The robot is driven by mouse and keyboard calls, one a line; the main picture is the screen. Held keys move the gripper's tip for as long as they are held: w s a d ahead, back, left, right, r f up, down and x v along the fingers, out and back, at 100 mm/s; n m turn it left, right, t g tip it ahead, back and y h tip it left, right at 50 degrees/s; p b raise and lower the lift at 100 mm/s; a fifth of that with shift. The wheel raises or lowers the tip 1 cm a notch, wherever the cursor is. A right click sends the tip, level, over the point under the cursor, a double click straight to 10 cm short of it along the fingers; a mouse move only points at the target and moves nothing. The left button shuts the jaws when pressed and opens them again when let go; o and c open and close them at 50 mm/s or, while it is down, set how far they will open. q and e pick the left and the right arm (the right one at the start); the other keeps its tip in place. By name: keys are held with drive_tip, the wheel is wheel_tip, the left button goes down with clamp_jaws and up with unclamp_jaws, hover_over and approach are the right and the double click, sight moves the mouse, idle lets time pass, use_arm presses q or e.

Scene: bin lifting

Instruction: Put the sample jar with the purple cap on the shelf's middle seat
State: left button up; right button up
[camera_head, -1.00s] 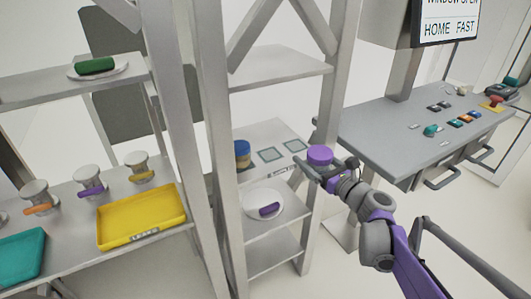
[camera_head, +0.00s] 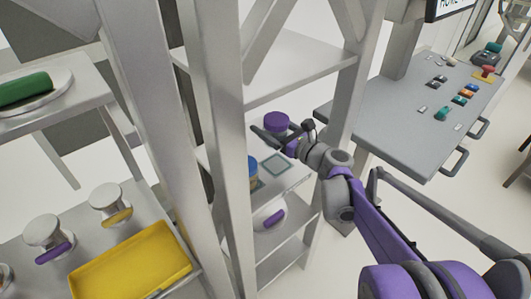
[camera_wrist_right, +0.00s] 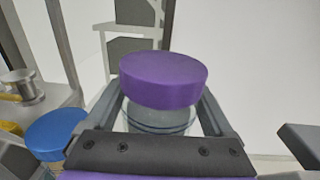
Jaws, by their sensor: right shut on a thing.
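The sample jar with the purple cap (camera_head: 276,121) is held in my right gripper (camera_head: 272,135), above the shelf board (camera_head: 300,152). In the right wrist view, its purple cap (camera_wrist_right: 163,78) stands above clear glass between the two fingers. The jar looks roughly upright. The middle seat (camera_head: 278,165), a square outline on the board, is visible below and in front of the gripper. A jar with a blue cap (camera_head: 252,168) occupies the left seat, partly behind a shelf post. The right seat is hidden by my gripper. My left gripper is not in view.
A grey shelf post (camera_head: 226,150) stands close left of the seats, another (camera_head: 350,90) to the right. An upper board (camera_head: 300,72) spans above. A plate with a purple item (camera_head: 272,217) sits on the board below. A control desk (camera_head: 400,120) stands at right.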

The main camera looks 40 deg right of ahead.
drive_tip(key=f, duration=0.4)
drive_tip(key=shift+s+f+b, duration=0.1)
drive_tip(key=shift+s+b, duration=0.2)
drive_tip(key=shift+w+f+b, duration=0.1)
drive_tip(key=shift+f+b, duration=0.25)
drive_tip(key=shift+f, duration=1.8)
drive_tip(key=shift+f, duration=0.2)
drive_tip(key=o, duration=1.5)
drive_tip(key=shift+c, duration=0.2)
drive_tip(key=shift+r, duration=0.15)
